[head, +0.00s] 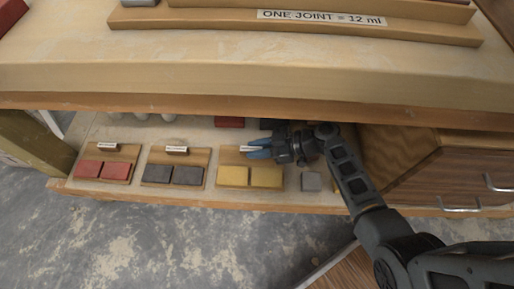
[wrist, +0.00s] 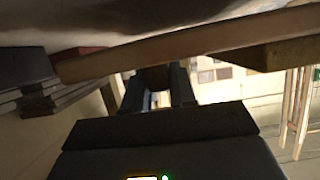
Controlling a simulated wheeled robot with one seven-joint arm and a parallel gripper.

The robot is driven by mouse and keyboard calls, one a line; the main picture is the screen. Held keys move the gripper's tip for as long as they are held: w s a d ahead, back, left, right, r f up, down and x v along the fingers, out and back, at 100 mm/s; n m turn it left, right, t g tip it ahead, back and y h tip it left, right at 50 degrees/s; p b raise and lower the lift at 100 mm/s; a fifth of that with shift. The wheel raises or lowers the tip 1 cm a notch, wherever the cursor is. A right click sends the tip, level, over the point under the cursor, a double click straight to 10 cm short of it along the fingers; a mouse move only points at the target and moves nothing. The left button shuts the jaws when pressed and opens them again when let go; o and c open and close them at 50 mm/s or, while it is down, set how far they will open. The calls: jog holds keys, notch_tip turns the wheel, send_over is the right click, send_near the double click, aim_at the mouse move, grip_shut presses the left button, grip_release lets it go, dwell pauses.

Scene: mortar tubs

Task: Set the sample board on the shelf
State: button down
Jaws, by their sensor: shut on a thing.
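The sample board with two yellow tiles (head: 235,158) is at the lower shelf (head: 212,132) under the bench. My gripper (head: 256,149) reaches in from the right, with its blue fingertips shut on the board's small labelled block. In the wrist view the brown block (wrist: 153,78) shows between the two dark fingers of my gripper (wrist: 158,88). The board looks level, with its tiles facing up near the shelf's front edge. I cannot tell whether its underside touches the shelf. The fingers hide part of the block and the board's back right.
A board with red tiles (head: 103,170) and one with dark tiles (head: 173,174) stand to the left. A small grey block (head: 311,181) lies just right of the yellow board. A wooden drawer cabinet (head: 440,170) is further right. The bench top (head: 250,75) overhangs my gripper.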

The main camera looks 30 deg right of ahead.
jog(key=shift+f+b, duration=0.5)
jog(key=c, duration=0.9)
grip_release()
jog(key=shift+r+p, duration=0.25)
jog(key=shift+p, duration=0.1)
jog(key=p+v, duration=0.1)
jog(key=v, duration=0.2)
jog(key=p+v, duration=0.1)
jog(key=v, duration=0.2)
jog(key=shift+d+r+p, duration=0.1)
jog(key=shift+r+p, duration=0.2)
jog(key=shift+r, duration=0.25)
jog(key=shift+s+d+r, duration=0.15)
jog(key=shift+s+d, duration=0.25)
jog(key=shift+d, duration=0.05)
